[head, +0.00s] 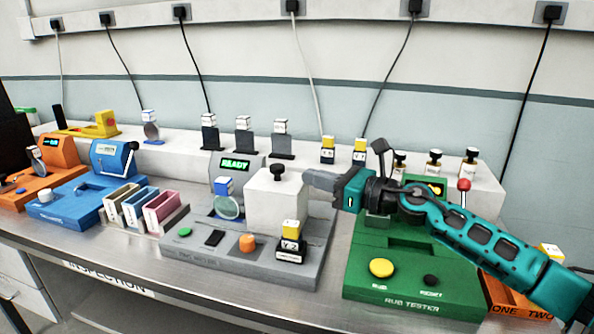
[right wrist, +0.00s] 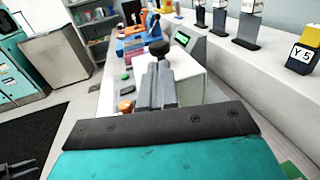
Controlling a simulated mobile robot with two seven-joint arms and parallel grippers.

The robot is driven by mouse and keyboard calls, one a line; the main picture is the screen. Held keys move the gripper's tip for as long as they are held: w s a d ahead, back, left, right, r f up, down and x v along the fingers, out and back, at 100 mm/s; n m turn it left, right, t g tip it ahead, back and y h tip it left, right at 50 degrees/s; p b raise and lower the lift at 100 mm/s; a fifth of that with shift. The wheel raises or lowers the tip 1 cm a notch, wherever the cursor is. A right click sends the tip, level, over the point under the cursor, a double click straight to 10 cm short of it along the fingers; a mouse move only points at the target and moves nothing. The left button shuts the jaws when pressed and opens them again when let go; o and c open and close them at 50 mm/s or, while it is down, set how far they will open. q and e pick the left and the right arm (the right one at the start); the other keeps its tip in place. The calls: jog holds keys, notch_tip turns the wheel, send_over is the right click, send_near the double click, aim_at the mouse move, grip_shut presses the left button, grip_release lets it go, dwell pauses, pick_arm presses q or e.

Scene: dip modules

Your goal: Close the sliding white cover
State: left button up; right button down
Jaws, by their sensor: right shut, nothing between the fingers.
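The white cover (head: 272,208) is a box with a black knob (head: 278,173) on top, standing on the grey machine (head: 200,262) in the middle of the bench. My right gripper (head: 310,180) is shut and empty at the upper right side of the cover, close to the knob. In the right wrist view the shut fingers (right wrist: 157,82) point at the cover (right wrist: 188,82) and the black knob (right wrist: 159,48). I cannot tell whether the fingertips touch the cover.
A round lens on a stand (head: 227,206) is left of the cover. A block labelled Y 2 (head: 291,240) stands in front of it. The green rub tester (head: 400,285) is at the right under my arm. Coloured trays (head: 162,208) are at the left.

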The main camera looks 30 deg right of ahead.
aim_at(284, 170)
jog(key=p+x, duration=0.1)
jog(key=x, duration=0.3)
jog(key=shift+r, duration=0.1)
pick_arm(q)
jog(key=shift+w+r, duration=0.3)
jog(key=shift+r, duration=0.55)
pick_arm(e)
jog(key=shift+w+a, duration=0.15)
jog(key=shift+w, duration=0.15)
pick_arm(q)
jog(key=shift+s+f, duration=0.1)
